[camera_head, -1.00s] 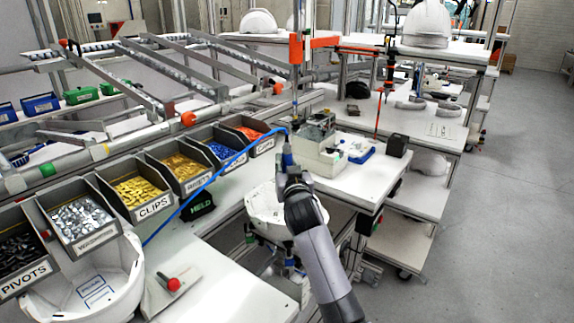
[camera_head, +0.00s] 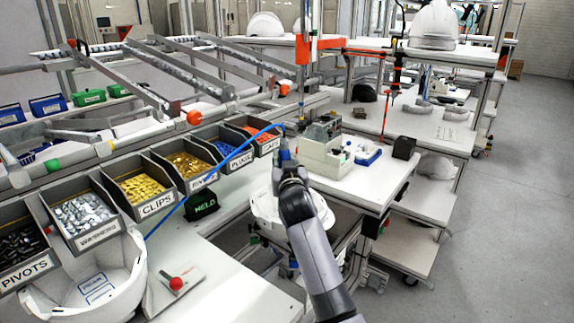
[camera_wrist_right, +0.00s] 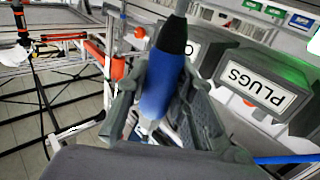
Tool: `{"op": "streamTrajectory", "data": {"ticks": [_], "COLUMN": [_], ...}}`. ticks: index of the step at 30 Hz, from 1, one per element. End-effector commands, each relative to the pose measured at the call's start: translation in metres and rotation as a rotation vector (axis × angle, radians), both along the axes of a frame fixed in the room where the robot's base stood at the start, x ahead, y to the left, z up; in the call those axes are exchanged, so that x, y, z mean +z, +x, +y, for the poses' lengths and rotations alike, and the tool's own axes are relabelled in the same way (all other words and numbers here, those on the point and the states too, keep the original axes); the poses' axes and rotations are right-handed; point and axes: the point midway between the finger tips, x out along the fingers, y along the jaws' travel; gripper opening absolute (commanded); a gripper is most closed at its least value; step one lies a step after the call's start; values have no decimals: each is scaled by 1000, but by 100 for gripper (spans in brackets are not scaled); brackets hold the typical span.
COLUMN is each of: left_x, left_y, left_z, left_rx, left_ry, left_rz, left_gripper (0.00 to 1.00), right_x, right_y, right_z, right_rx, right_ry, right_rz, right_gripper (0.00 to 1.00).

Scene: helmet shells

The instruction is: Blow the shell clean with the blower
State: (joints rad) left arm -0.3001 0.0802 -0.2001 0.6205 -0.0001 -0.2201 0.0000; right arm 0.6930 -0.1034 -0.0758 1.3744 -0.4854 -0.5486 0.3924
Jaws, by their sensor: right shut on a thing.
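My right gripper (camera_head: 285,160) is raised above and in front of this shell. It is shut on the blower, whose blue body and dark nozzle (camera_wrist_right: 168,70) show between the fingers in the right wrist view. A blue hose (camera_head: 222,163) runs from the blower down to the left. Another white shell (camera_head: 128,288) lies open side up at the lower left. My left gripper is not in view.
Labelled parts bins, such as the CLIPS bin (camera_head: 140,190), line the bench's back edge. A red-knobbed device (camera_head: 176,284) stands on the bench. A side table (camera_head: 375,190) with equipment is beyond the arm. Open floor (camera_head: 480,240) lies to the right.

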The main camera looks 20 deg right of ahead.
Motion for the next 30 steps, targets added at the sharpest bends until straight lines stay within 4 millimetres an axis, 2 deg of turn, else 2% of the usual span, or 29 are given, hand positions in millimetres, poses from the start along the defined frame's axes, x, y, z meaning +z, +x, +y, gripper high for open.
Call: {"op": "streamTrajectory", "data": {"ticks": [12,30], "left_x": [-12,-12], "left_y": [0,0], "left_z": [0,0], "left_rx": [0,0], "left_ry": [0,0], "left_rz": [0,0], "left_gripper": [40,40], "right_x": [0,1], "right_y": [11,12], "right_z": [9,10], "right_rx": [1,1], "right_ry": [0,0], "right_rz": [-2,-2], "right_gripper": [0,0]}}
